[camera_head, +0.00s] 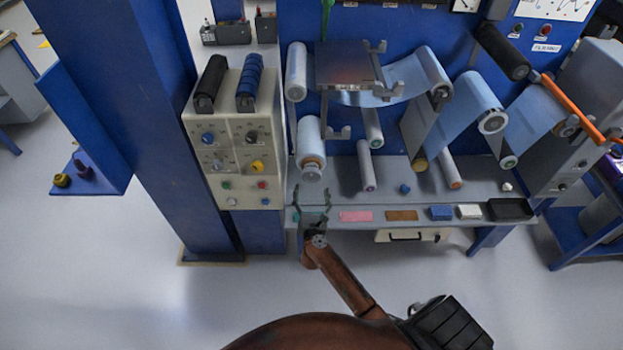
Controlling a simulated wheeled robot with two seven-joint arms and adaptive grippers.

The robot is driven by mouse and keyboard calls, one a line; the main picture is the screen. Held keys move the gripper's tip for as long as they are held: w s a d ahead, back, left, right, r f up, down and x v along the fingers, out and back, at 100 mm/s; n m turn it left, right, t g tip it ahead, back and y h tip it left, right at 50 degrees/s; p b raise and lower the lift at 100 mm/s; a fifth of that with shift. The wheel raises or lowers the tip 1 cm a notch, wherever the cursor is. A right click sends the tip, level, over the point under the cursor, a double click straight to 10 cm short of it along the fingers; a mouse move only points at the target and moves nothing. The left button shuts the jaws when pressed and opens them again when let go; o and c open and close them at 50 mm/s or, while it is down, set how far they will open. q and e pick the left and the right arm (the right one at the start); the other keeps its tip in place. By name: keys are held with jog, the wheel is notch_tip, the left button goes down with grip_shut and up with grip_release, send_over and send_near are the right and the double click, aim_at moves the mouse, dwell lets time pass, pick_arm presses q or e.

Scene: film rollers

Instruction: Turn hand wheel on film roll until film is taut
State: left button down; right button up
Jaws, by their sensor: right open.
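The film machine carries a light blue film (392,94) over several rollers. The film hangs in a curve below the grey plate at the left and runs in sloping spans at the right. A white film roll (310,138) sits at the lower left of the machine. A round grey wheel-like end (311,173) faces me at its front; I cannot tell for sure that it is the hand wheel. My right gripper (312,189) is open and empty, with its fingers pointing toward that end, just below it in the picture and apparently apart from it. My left gripper is out of view.
A grey shelf (385,205) under the rollers holds pink, brown, blue and white blocks and a black tray (509,209). A control panel (234,150) with knobs stands left, beside a blue column (135,110). An orange bar (572,108) is at right. The floor in front is clear.

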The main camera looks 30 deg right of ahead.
aim_at(312, 178)
jog(key=x, duration=0.7)
jog(key=shift+w, duration=0.15)
jog(key=shift+c, duration=0.5)
jog(key=c, duration=1.1)
jog(key=shift+o, duration=0.2)
